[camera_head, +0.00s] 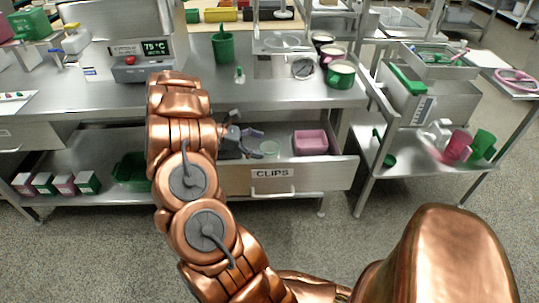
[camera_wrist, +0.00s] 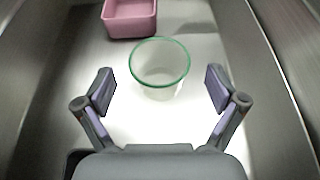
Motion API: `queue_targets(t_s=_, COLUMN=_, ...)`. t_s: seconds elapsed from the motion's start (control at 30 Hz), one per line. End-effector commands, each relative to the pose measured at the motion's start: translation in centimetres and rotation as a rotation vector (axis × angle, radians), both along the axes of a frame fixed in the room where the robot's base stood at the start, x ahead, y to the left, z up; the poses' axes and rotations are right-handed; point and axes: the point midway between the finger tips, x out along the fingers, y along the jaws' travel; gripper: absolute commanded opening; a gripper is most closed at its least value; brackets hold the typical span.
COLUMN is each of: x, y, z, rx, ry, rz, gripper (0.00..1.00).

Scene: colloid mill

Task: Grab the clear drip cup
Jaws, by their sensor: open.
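The clear drip cup (camera_wrist: 160,76) stands upright inside the open drawer, see-through with a green-tinted rim. It also shows in the head view (camera_head: 269,148), small, just right of my gripper. My gripper (camera_wrist: 161,90) is open and empty in the wrist view, with one finger on each side of the cup's near part and a gap on both sides. In the head view my gripper (camera_head: 261,143) reaches into the drawer from the left. No contact with the cup shows.
A pink bin (camera_wrist: 130,18) sits beyond the cup in the drawer (camera_head: 304,178), labelled CLIPS. The metal drawer walls run close along both sides.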

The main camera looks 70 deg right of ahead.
Motion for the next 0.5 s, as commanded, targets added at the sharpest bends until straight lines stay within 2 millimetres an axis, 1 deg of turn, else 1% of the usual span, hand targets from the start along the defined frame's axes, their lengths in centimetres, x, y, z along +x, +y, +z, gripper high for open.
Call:
queue_targets(t_s=0.1, x=-1.4, y=-0.7, z=-0.6, rx=0.004, ry=0.001, rz=-0.002, gripper=0.94)
queue_targets(t_s=0.2, x=-2.0, y=-0.9, z=-0.8, rx=0.002, ry=0.001, rz=0.000, gripper=0.94)
queue_targets(t_s=0.5, x=-2.2, y=-1.1, z=-0.9, rx=-0.001, ry=0.001, rz=0.001, gripper=0.93)
